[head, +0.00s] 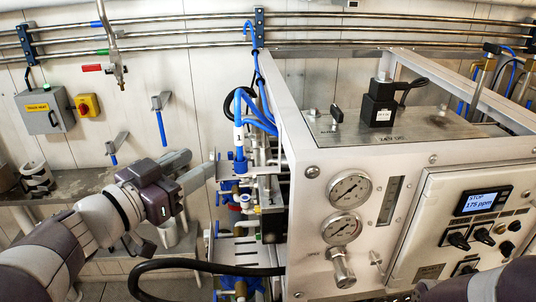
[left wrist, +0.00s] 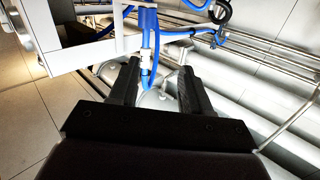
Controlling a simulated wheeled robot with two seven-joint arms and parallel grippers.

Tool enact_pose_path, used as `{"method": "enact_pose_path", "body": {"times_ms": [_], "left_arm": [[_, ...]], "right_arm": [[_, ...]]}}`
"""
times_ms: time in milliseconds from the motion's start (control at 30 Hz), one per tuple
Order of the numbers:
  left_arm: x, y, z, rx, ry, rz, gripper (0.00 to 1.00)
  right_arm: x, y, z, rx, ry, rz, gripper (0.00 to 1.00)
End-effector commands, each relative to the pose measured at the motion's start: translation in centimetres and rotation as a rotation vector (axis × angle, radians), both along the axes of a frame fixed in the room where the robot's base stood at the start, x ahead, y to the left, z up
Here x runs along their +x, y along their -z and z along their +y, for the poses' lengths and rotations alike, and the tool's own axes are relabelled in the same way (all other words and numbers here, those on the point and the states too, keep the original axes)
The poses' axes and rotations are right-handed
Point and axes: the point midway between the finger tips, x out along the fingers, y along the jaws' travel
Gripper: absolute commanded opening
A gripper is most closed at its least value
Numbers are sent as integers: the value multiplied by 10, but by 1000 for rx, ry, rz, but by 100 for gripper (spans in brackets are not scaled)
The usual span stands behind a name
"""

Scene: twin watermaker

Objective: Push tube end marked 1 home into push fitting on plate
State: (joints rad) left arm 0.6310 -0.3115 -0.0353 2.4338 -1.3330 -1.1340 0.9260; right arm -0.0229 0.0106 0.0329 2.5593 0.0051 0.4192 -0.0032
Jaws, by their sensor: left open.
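The blue tube end marked 1 (head: 239,138) hangs down in a white sleeve at the left side of the metal frame. Its lower end is at or just above the fittings on the plate (head: 228,185); I cannot tell how deep it sits. In the left wrist view the white-banded tube (left wrist: 147,58) hangs beyond and between my fingertips. My left gripper (head: 198,168) is open and empty, to the left of the tube and apart from it. It also shows in the left wrist view (left wrist: 161,78). My right gripper is out of view.
The metal frame (head: 292,170) carries gauges (head: 350,188) and a control panel (head: 470,225). A black hose (head: 165,265) crosses low in front. Blue-handled valves (head: 160,125) and a grey switch box (head: 45,112) are on the wall. Steel pipes run along the wall above.

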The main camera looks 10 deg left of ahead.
Motion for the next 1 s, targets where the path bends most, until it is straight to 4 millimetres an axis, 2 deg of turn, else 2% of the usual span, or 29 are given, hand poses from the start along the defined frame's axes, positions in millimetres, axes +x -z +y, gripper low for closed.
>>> {"method": "enact_pose_path", "body": {"times_ms": [100,300,467,700,800,1000], "left_arm": [[2,-7,-16,-79,66,14,48],[41,-6,-40,-86,67,21,48],[60,-7,-49,-85,62,18,48],[95,-12,-72,-85,60,19,48],[103,-11,-76,-84,59,18,48],[104,-10,-77,-82,57,17,48]], "right_arm": [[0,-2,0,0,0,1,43],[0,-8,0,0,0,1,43],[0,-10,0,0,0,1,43],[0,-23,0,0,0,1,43],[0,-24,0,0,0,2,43],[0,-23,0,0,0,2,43]]}}
